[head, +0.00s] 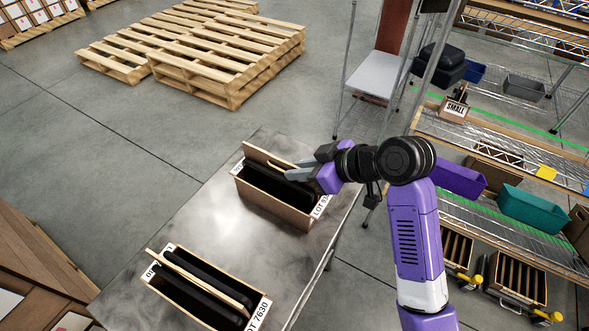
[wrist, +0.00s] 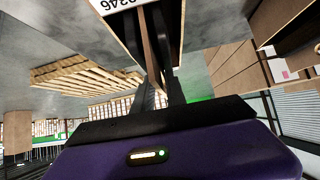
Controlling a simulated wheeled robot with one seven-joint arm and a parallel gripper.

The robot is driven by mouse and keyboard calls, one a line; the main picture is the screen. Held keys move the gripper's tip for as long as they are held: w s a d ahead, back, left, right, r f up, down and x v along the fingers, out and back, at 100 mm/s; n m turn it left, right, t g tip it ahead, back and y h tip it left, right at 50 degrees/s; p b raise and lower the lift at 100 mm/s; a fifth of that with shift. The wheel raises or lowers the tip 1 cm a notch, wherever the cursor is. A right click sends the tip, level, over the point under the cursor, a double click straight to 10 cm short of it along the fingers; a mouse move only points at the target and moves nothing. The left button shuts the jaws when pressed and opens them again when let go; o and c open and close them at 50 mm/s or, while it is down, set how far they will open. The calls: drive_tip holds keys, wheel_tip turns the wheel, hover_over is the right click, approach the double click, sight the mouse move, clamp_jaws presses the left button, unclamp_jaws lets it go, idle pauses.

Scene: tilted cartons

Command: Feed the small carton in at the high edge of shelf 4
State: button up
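A wooden carton (head: 278,209) with dark contents and a white lot label stands at the far end of the metal table. A second, similar carton (head: 246,312), labelled LOT 7630, stands nearer. My gripper (head: 287,169) is at the far carton, its fingers along the top of the raised back board (head: 262,154). In the wrist view the fingers (wrist: 160,93) reach towards a carton with a brown board (wrist: 149,42); whether they are closed on it is unclear. A wire rack at right bears a SMALL sign (head: 456,107). I see no number marking shelf 4.
The metal table (head: 215,220) is bare between the cartons. The rack holds a purple bin (head: 460,178), a teal bin (head: 530,206) and a grey bin (head: 523,87). Pallets (head: 220,55) lie on the floor behind. A chair-like stand (head: 373,74) is beyond the table.

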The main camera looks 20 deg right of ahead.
clamp_jaws()
idle(1.0)
wheel_tip(320, 180, up, 8)
drive_tip(key=p, duration=0.7)
drive_tip(key=shift+r+p, duration=0.2)
drive_tip(key=shift+p, duration=0.1)
drive_tip(key=shift+f, duration=0.15)
drive_tip(key=shift+d, duration=0.1)
idle(0.6)
